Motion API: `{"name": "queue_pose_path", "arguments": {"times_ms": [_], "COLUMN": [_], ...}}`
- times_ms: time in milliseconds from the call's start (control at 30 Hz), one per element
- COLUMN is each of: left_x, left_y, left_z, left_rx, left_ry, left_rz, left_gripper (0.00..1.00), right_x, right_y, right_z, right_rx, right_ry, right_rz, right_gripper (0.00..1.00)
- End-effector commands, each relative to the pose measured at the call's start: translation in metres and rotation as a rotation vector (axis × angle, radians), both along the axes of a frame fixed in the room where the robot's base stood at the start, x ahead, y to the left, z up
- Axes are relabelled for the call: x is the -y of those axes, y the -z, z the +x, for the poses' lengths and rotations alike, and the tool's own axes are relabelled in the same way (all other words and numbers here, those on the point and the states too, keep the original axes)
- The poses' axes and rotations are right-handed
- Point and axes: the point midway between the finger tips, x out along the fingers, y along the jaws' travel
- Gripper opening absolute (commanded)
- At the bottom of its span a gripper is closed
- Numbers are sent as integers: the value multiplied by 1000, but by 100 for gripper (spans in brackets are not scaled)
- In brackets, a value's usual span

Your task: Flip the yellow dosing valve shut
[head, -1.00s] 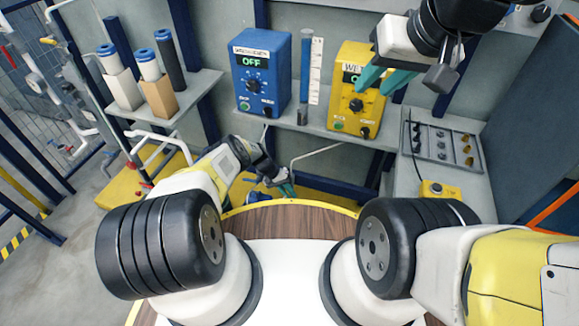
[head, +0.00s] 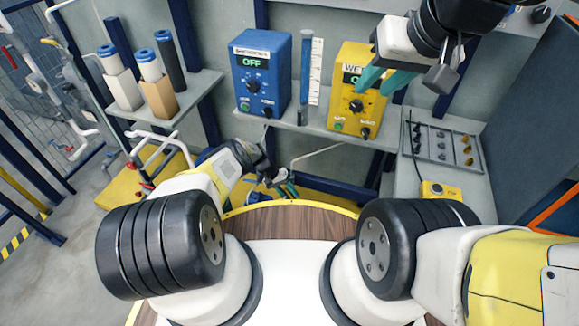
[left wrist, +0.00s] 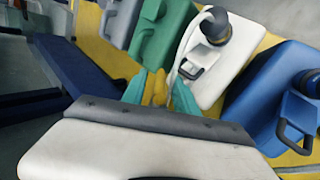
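The fingers stand apart. In the head view, my left gripper (head: 284,184) is low, below the shelf, and no yellow valve can be made out there. My right gripper (head: 386,81) is raised in front of the yellow control box (head: 347,112), its teal fingers apart and empty.
In the left wrist view, white (left wrist: 212,75), green (left wrist: 160,35) and blue (left wrist: 262,95) containers stand close around the left fingers. A blue control box reading OFF (head: 248,90) stands on the shelf. A wooden tabletop edge (head: 290,222) lies before me.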

Motion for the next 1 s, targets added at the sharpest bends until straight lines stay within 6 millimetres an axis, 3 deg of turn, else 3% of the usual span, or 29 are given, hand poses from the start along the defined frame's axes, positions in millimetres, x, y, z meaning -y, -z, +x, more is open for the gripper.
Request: {"name": "queue_pose_path", "arguments": {"times_ms": [267,633,1000], "left_x": [-10,-39,-43], "left_y": [-15,-58,-64], "left_z": [5,14,14], "left_rx": [1,2,0], "left_ry": [-1,-1,0], "left_rz": [-1,1,0], "left_gripper": [35,35,35], "right_x": [0,0,0], "right_y": [0,0,0], "right_z": [0,0,0], "right_rx": [0,0,0], "right_ry": [0,0,0], "right_rz": [0,0,0], "right_gripper": [33,33,33]}}
